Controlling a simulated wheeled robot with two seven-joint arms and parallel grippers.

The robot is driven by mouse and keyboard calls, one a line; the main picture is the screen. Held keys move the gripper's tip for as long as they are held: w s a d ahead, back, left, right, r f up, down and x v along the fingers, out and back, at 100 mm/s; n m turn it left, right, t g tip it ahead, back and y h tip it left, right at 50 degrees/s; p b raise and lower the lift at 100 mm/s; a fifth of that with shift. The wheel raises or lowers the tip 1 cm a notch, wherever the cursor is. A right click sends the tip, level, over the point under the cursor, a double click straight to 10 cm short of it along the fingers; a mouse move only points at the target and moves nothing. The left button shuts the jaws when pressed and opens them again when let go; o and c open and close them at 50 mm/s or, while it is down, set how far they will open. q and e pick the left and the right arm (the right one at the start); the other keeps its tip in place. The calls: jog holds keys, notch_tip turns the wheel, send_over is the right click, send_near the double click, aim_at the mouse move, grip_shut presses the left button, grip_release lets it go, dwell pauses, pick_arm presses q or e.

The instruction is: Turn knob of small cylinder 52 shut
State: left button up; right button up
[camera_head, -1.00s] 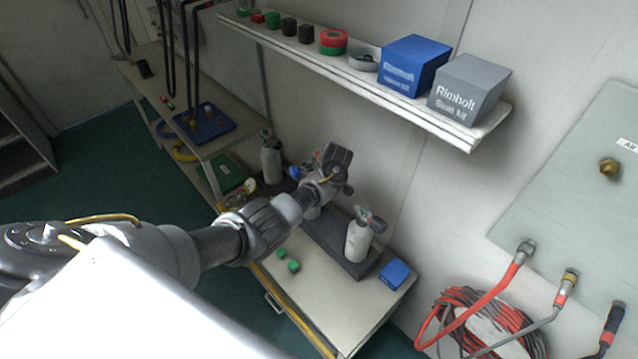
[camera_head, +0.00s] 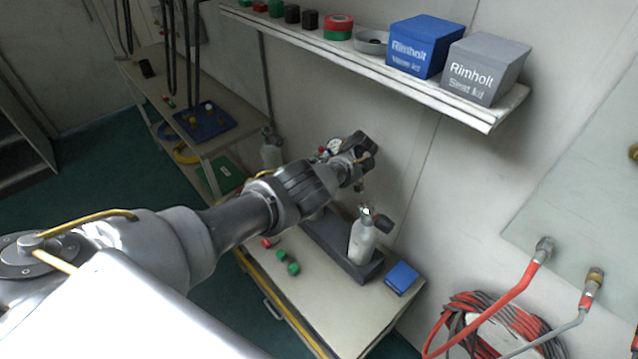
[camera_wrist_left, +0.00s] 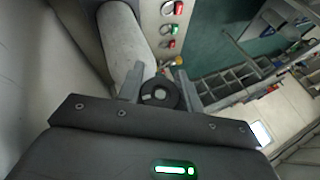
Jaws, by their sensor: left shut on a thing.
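In the left wrist view, a black round knob (camera_wrist_left: 158,93) sits between the two fingers of my left gripper (camera_wrist_left: 159,84), which is shut on it. A pale grey cylinder (camera_wrist_left: 122,42) extends away behind the knob. No number is readable on it. In the head view my left gripper (camera_head: 357,160) is above the back of the low bench, near the wall, and my arm hides what it holds. Another cylinder (camera_head: 271,154) stands farther left. My right gripper is not in view.
The low bench (camera_head: 335,318) carries a dark rack (camera_head: 325,236), a blue box (camera_head: 401,278) and several red and green caps (camera_head: 281,255). A wall shelf (camera_head: 450,98) with boxes overhangs the bench. A hose coil (camera_head: 480,315) hangs at right.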

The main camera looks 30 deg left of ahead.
pick_arm(q)
jog(key=o, duration=1)
jog(key=shift+r, duration=0.15)
jog(key=shift+w+d+r, duration=0.1)
jog(key=shift+d+r, duration=0.15)
jog(key=shift+r, duration=0.05)
jog(key=v, duration=1)
jog(key=shift+b, duration=0.4)
jog(key=shift+a, duration=0.1)
